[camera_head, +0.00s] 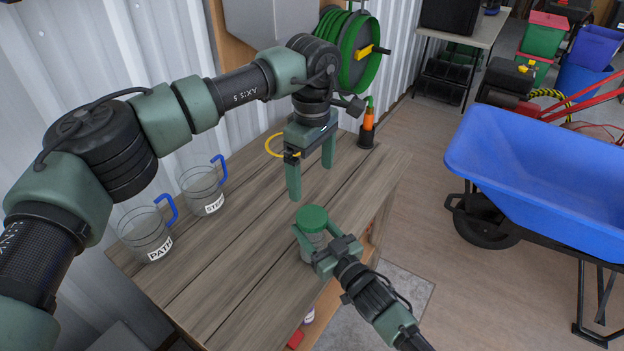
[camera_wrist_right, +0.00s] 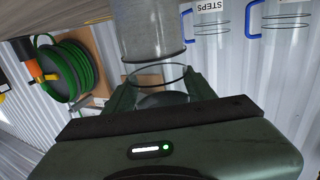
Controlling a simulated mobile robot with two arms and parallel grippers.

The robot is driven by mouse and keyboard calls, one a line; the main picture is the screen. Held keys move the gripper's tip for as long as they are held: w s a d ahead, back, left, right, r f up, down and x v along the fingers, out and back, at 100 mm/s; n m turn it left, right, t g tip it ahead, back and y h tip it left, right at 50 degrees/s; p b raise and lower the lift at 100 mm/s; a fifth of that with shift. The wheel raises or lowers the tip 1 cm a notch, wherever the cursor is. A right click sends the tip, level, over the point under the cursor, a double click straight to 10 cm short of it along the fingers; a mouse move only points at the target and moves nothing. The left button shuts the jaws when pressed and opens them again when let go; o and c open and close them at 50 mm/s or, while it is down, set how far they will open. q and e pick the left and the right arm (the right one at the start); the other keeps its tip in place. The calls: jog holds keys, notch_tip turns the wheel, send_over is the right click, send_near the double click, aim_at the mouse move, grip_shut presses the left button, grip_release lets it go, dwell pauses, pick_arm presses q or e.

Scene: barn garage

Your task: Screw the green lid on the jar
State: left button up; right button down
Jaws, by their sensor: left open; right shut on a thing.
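The jar (camera_head: 312,243) is clear glass and stands upright near the front edge of the wooden table. The green lid (camera_head: 312,217) sits on top of its mouth; I cannot tell how tightly it is seated. My right gripper (camera_head: 318,250) is shut on the jar's side, below the lid. Clear glass (camera_wrist_right: 150,30) shows beyond my right fingers in the right wrist view, where the lid cannot be made out. My left gripper (camera_head: 311,172) is open and empty, fingers pointing down, above and beyond the lid.
Two clear jugs with blue handles, marked PATH (camera_head: 147,236) and STEPS (camera_head: 202,190), stand at the table's left. A blue wheelbarrow (camera_head: 540,165) stands right. The wooden tabletop (camera_head: 235,250) is mostly clear.

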jog(key=shift+c, duration=2.2)
grip_release()
jog(key=shift+b+v, duration=0.35)
jog(key=shift+v, duration=3.55)
jog(key=shift+d+f, duration=0.1)
